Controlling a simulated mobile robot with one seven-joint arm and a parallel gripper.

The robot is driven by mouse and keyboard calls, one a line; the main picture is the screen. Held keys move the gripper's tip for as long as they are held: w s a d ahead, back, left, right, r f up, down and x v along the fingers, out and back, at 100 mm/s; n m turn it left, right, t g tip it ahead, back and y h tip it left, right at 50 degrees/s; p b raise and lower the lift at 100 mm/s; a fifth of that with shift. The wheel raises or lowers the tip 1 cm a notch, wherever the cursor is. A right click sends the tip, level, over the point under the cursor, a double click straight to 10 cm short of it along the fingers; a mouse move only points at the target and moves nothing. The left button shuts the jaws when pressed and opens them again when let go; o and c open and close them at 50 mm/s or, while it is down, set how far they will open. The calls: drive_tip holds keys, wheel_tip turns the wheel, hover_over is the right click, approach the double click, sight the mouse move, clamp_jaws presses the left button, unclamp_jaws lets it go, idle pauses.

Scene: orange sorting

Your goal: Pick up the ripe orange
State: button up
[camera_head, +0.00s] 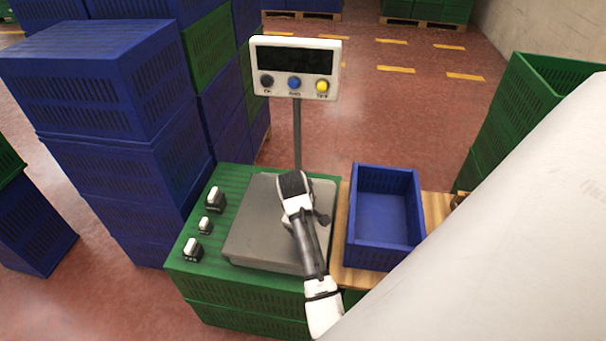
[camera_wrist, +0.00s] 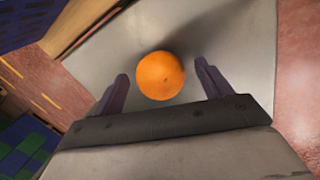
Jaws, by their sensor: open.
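An orange (camera_wrist: 160,75) lies on the grey scale plate (camera_wrist: 120,55) in the wrist view. It is evenly orange in colour. My gripper (camera_wrist: 161,82) is open, with one finger on each side of the orange and a visible gap to it on both sides. In the head view my gripper (camera_head: 306,218) is over the scale plate (camera_head: 262,240), and the orange is hidden behind my gripper and wrist.
The scale stands on a green crate (camera_head: 190,262), with several weights (camera_head: 205,224) at its left and a display (camera_head: 295,67) on a post behind. An empty blue crate (camera_head: 382,212) sits to the right on a wooden surface. Stacked blue crates (camera_head: 110,115) stand at the left.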

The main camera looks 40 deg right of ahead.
drive_tip(key=c, duration=1.1)
